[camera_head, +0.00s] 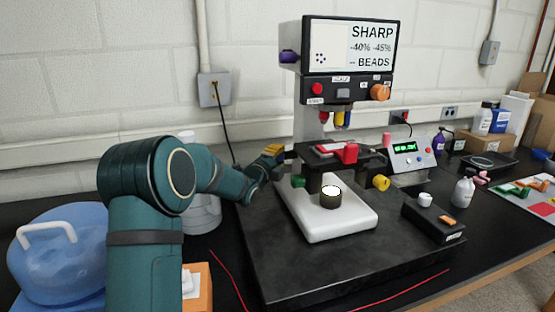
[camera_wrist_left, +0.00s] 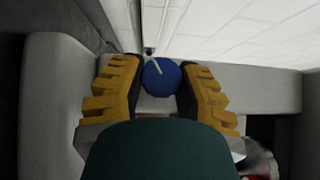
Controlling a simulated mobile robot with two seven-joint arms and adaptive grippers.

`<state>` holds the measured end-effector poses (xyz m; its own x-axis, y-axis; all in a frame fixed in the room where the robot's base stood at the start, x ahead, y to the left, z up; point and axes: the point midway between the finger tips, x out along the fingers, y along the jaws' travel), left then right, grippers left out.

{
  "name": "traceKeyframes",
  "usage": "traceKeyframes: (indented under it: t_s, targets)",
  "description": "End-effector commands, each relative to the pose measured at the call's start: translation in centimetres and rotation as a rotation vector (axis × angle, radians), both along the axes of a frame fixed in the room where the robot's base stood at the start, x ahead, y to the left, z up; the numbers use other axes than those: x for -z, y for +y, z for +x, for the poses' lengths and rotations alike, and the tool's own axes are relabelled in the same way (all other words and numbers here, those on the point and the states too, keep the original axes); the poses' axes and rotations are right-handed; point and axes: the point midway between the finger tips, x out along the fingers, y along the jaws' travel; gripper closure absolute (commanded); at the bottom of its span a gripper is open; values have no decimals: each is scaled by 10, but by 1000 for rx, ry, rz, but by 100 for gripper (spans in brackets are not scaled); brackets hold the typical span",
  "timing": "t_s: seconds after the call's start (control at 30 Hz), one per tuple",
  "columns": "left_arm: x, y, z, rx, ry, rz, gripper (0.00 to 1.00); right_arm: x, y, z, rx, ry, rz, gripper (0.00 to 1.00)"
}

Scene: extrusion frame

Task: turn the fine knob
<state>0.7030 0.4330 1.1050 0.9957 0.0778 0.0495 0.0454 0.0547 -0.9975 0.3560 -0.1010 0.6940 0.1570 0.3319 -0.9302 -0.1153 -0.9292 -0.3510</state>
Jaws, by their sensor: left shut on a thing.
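A machine like a microscope (camera_head: 345,90) stands on a dark slab, with its sign panel on top. My left gripper (camera_head: 277,153) is at the left side of its stage, with yellow ridged finger pads. In the left wrist view a round blue knob (camera_wrist_left: 161,79) with a white line on it lies between the two pads of the same gripper (camera_wrist_left: 160,66). The gripper is shut on it. In the head view the blue knob is hidden by the gripper. No label marks it as the fine knob. My right gripper is not in view.
A green knob (camera_head: 298,181) sits just below my left gripper, and a yellow knob (camera_head: 381,182) is on the machine's right side. A red block (camera_head: 346,153) is on the stage (camera_head: 322,147). A control box (camera_head: 410,158) and a black box (camera_head: 433,220) stand to the right.

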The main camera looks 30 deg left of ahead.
Motion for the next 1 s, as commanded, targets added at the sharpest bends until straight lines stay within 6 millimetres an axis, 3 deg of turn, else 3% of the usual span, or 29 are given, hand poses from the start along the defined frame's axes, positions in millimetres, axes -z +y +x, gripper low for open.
traceKeyframes:
  t_s: [0.83, 0.87, 0.9, 0.93, 1.0]
  targets:
    - [-3, 0, 1, 0, -94, 103, 100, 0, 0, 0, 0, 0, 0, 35]
    - [-3, 0, 1, 2, -94, 102, 53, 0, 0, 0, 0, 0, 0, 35]
    - [-3, 0, 1, 2, -94, 102, 39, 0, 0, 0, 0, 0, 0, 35]
    - [-3, 0, 1, 1, -93, 102, 34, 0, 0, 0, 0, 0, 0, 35]
    - [-2, 0, 1, 1, -92, 102, 34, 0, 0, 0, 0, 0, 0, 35]
